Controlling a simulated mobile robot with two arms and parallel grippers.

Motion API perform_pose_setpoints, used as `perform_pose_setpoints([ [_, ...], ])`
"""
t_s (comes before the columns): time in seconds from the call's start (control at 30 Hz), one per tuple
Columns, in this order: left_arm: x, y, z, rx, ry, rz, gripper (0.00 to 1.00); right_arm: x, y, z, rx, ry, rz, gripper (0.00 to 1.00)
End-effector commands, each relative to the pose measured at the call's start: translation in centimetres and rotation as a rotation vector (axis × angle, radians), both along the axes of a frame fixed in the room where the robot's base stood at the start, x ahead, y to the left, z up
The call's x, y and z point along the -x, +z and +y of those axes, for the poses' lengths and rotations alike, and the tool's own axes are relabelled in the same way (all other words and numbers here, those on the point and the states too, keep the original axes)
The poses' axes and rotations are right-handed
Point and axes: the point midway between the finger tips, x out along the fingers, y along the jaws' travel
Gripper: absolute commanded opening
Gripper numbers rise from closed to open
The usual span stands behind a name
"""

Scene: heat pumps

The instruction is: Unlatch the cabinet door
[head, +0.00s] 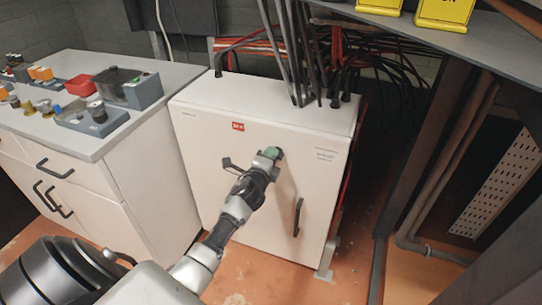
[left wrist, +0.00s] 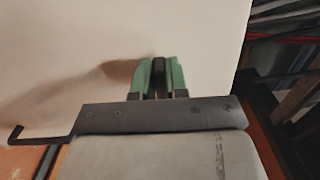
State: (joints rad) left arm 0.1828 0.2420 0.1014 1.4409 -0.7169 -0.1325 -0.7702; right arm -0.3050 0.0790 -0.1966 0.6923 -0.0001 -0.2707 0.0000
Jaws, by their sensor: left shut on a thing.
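The white cabinet (head: 240,130) stands upright on the floor, its front door closed. A black upright handle (head: 297,217) is on the right side of the door. My left gripper (head: 272,155) is in front of the door, above and left of that handle and apart from it. In the left wrist view, its green fingers (left wrist: 159,78) are shut on a narrow dark piece (left wrist: 159,70), with the pale door surface behind. I cannot tell whether this piece is fixed to the door. My right gripper is not in view.
A grey-topped counter (head: 130,125) with switch boxes stands left of the cabinet. Several cables (head: 300,60) enter the cabinet top. A dark metal frame (head: 425,150) and shelf stand at the right. Orange floor (head: 290,275) shows in front.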

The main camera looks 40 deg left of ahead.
Motion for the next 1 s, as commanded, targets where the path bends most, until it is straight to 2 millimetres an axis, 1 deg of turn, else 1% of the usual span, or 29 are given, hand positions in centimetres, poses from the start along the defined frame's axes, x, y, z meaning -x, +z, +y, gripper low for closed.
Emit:
perform_pose_setpoints([
  [0.1, 0.00, -0.14, 0.01, 0.061, 0.001, -0.013, 0.00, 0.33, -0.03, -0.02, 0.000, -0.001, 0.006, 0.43],
  [0.3, 0.01, -0.20, 0.04, 0.121, 0.001, -0.028, 0.00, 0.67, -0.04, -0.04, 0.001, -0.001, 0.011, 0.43],
  [0.87, 0.01, -0.23, 0.04, 0.146, 0.001, -0.034, 0.00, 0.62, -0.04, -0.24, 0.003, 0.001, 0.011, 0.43],
  [0.9, 0.01, -0.23, 0.04, 0.146, 0.001, -0.034, 0.20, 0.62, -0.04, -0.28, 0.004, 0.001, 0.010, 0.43],
  [0.97, 0.01, -0.23, 0.04, 0.145, 0.001, -0.034, 0.29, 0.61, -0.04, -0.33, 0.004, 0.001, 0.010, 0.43],
  [1.0, 0.01, -0.23, 0.04, 0.145, 0.001, -0.034, 0.36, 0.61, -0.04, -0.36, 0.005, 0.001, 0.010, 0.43],
])
